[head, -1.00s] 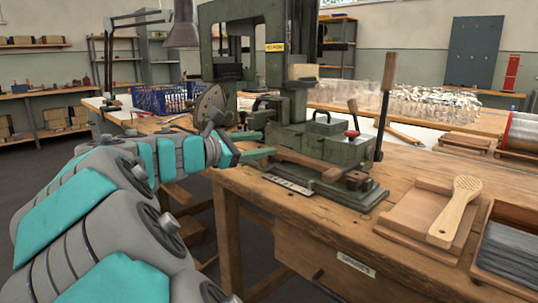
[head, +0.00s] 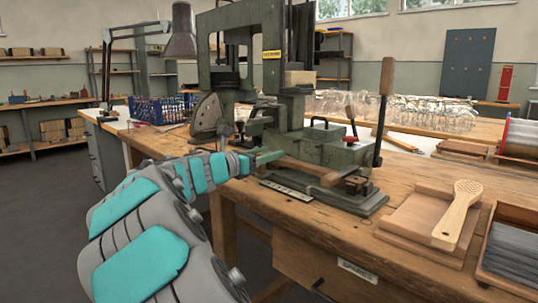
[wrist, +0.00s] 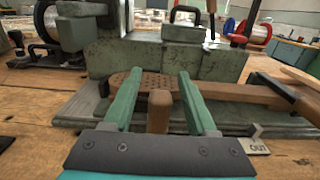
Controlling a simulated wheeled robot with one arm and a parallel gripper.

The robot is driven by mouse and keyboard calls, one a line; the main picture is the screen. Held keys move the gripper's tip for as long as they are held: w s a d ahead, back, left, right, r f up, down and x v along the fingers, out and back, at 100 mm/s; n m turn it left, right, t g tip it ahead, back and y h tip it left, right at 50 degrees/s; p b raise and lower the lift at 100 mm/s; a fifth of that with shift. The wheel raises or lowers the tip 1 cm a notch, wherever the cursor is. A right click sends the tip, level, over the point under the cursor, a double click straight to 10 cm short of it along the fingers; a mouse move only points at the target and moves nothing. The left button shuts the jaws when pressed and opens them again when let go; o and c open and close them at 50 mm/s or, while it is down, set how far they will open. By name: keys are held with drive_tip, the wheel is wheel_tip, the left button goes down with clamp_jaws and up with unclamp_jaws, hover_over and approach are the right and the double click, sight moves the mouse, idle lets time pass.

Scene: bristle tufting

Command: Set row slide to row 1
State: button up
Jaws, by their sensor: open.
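The green tufting machine (head: 335,148) stands on the wooden bench. Its low slide carries a wooden brush blank with a perforated head (wrist: 150,84), lying across the machine. A short upright wooden knob (wrist: 159,112) stands in front of the blank. My gripper (wrist: 160,76) is open, with its two green fingers on either side of the knob and a gap on both sides. In the head view my gripper (head: 268,157) is at the machine's left front, partly hidden by my wrist. A pale marked strip (head: 287,190) lies along the base's front. No row number is readable.
A tall wooden-handled lever (head: 386,80) rises at the machine's right. An "OUT" plate (wrist: 255,146) is right of the fingers. A finished-looking paddle brush (head: 457,212) lies on a wooden board at the right. A blue crate (head: 160,108) stands behind left.

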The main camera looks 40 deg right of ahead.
drive_tip(key=shift+d, duration=0.15)
drive_tip(key=shift+c, duration=0.3)
clamp_jaws()
idle(1.1)
